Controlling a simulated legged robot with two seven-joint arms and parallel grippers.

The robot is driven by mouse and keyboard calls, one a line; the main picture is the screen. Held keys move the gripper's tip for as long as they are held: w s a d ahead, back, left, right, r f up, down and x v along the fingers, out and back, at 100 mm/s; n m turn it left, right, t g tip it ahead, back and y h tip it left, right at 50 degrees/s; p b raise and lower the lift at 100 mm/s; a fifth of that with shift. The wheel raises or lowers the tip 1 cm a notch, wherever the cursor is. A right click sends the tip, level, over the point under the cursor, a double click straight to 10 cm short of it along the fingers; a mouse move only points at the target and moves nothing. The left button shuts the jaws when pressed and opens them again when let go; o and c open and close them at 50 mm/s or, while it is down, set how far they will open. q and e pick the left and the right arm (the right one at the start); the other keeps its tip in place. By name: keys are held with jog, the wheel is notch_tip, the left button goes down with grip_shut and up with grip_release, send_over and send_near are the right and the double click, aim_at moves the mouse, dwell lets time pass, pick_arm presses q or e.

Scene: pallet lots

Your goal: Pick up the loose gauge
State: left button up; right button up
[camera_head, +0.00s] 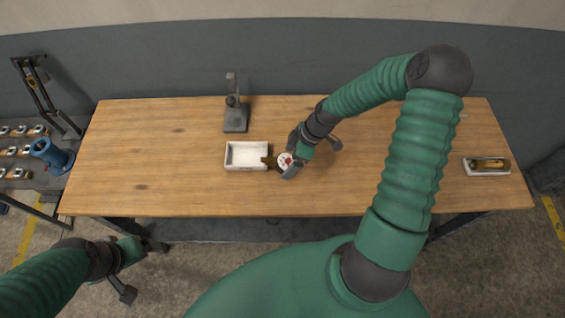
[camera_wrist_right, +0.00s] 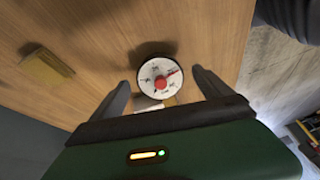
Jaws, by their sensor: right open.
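The loose gauge (camera_head: 284,161) has a round white dial with a red centre and lies on the wooden table, just right of an empty-looking white tray (camera_head: 229,156). In the right wrist view the gauge (camera_wrist_right: 150,70) faces the camera. My right gripper (camera_head: 291,156) is over the gauge, open, with its fingers to either side of the dial in the wrist view (camera_wrist_right: 161,77). No grip on it shows. My left gripper (camera_head: 152,244) is low at the left, off the table's front edge; its jaws are too small to tell.
A dark grey stand (camera_head: 235,118) is behind the tray. A white tray with a brown and yellow item (camera_head: 489,164) sits at the table's right end. A blue cylindrical device (camera_head: 48,152) and several small parts are at far left. The table's (camera_head: 150,150) left part is clear.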

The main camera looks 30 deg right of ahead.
jog(key=shift+w+a+f, duration=0.15)
jog(key=shift+w+f, duration=0.05)
jog(key=shift+f, duration=0.35)
jog(key=shift+r, duration=0.1)
jog(key=c, duration=1.9)
jog(key=shift+r, duration=0.1)
